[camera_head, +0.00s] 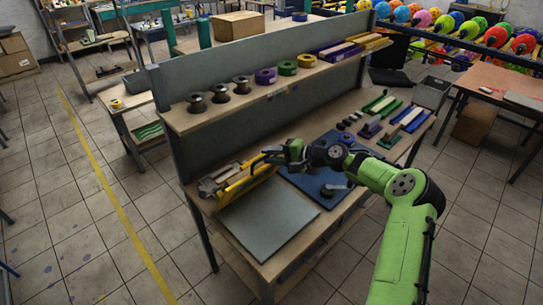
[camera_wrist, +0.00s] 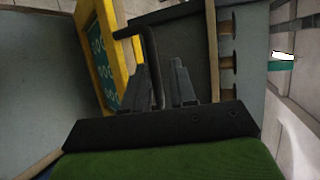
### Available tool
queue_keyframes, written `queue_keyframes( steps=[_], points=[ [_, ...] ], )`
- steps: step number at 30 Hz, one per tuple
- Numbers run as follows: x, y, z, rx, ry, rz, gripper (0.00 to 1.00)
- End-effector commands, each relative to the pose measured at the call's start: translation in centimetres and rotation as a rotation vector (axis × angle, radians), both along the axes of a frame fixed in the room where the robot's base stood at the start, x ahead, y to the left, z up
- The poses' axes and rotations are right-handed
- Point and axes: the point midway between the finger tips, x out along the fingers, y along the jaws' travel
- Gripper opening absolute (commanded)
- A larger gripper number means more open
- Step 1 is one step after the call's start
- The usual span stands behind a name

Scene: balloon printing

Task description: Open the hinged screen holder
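The hinged screen holder has a yellow frame (camera_head: 247,184) at the left end of the bench; in the wrist view its yellow frame (camera_wrist: 89,13) surrounds a green screen with pale marks (camera_wrist: 108,62). A thin dark bent handle (camera_wrist: 150,48) sticks out from the frame. My gripper (camera_head: 272,154) is at the upper right end of the holder. In the wrist view my gripper (camera_wrist: 161,78) has its two fingers apart, with the handle's bar between them. The bar runs close to the left finger; I cannot tell whether they touch. The frame's exact tilt is unclear.
A flat grey plate (camera_head: 268,218) lies in front of the holder. A blue base (camera_head: 312,186) is under my arm. A shelf (camera_head: 222,114) with dark spools (camera_head: 196,103) and coloured tape rolls (camera_head: 265,76) runs behind. Squeegee-like tools (camera_head: 369,127) lie at the right.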

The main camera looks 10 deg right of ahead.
Motion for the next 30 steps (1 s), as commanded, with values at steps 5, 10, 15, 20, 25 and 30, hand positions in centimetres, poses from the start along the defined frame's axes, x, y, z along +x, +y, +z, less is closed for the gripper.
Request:
queue_keyframes(
  steps=[5,10,15,20,25,30],
  points=[
    [0.0,0.0,0.0,0.0,-0.002,-0.001,0.23],
    [-0.5,-0.9,0.2,-0.001,-0.001,-0.004,0.23],
    [-2.8,-4.2,1.3,-0.002,-0.001,-0.008,0.23],
    [-5.5,-7.7,2.6,-0.002,0.0,-0.007,0.23],
    [-7.8,-10.7,3.9,-0.001,-0.001,-0.004,0.23],
    [-8.9,-12.0,4.5,-0.001,0.0,-0.001,0.23]
  ],
)
